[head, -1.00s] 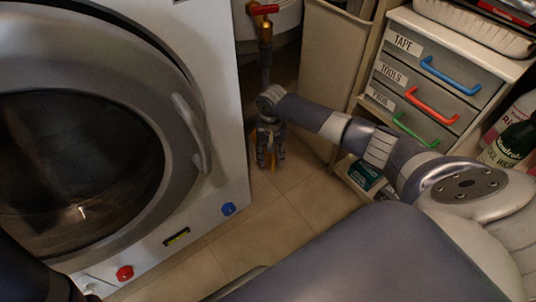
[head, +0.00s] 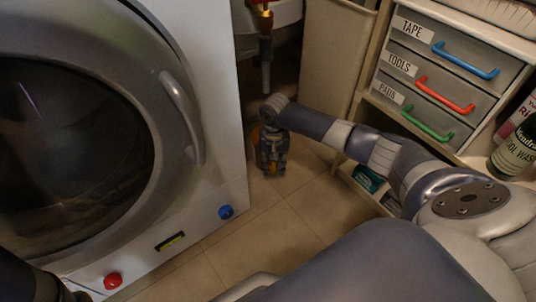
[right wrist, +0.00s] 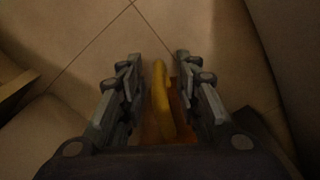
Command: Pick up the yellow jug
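The yellow jug shows in the right wrist view as a yellow upright strip, seemingly its handle (right wrist: 162,98), with a darker amber body below it. In the head view, only small yellow-orange bits of the jug (head: 255,136) show beside my right gripper (head: 272,172), which hides most of it. My right gripper points down near the floor, between the washing machine and the drawer unit. In the right wrist view, its fingers (right wrist: 157,62) stand apart on either side of the handle, with gaps on both sides. My left gripper is out of view.
The washing machine (head: 222,100) stands close on the left. A drawer unit (head: 433,75) labelled TAPE, TOOLS and PADS stands on the right, with bottles (head: 513,150) beside it. A pipe (head: 266,60) hangs behind my gripper. Tiled floor (head: 270,225) is bare in front.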

